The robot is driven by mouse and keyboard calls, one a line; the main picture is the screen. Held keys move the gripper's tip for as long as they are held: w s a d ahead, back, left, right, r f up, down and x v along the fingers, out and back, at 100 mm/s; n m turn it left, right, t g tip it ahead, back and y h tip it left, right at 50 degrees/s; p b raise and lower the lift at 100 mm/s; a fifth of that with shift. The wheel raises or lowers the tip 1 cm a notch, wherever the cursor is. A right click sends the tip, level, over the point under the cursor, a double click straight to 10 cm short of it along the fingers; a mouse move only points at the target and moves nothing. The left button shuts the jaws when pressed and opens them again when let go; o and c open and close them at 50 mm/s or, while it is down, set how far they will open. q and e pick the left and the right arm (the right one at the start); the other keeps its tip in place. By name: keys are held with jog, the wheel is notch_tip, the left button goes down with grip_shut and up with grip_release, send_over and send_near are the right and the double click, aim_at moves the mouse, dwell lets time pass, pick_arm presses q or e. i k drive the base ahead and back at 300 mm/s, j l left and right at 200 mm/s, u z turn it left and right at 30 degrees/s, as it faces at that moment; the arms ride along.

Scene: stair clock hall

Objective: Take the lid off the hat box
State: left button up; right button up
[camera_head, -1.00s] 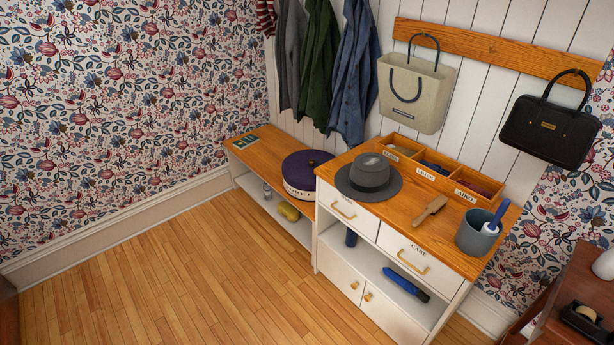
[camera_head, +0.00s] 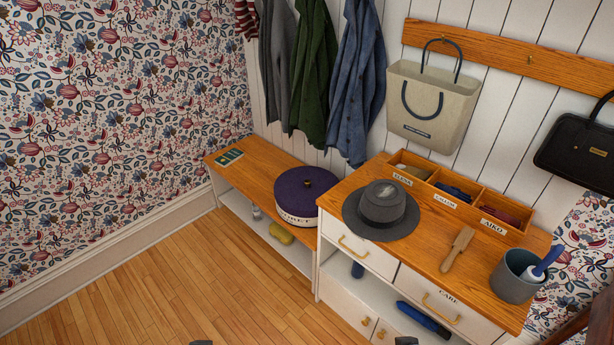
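The round hat box (camera_head: 297,219) stands on the low wooden bench, close against the left side of the taller cabinet. A pale band with partly readable lettering shows below the lid. At the bottom edge, small dark tips show, seemingly of my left gripper (camera_head: 201,342) and my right gripper (camera_head: 406,341). Both are well below the box in the picture and apart from it. Too little of them shows to tell open from shut.
A grey hat (camera_head: 384,202), a brush (camera_head: 457,248) and a grey pot (camera_head: 516,277) stand on the cabinet, near a divided tray (camera_head: 470,183). Coats (camera_head: 314,70) hang behind the bench. The bench top (camera_head: 250,168) left of the box is mostly clear, as is the floor (camera_head: 160,295).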

aim_at(297, 190)
jog(key=i+j+z, duration=0.45)
jog(key=i+j, duration=1.95)
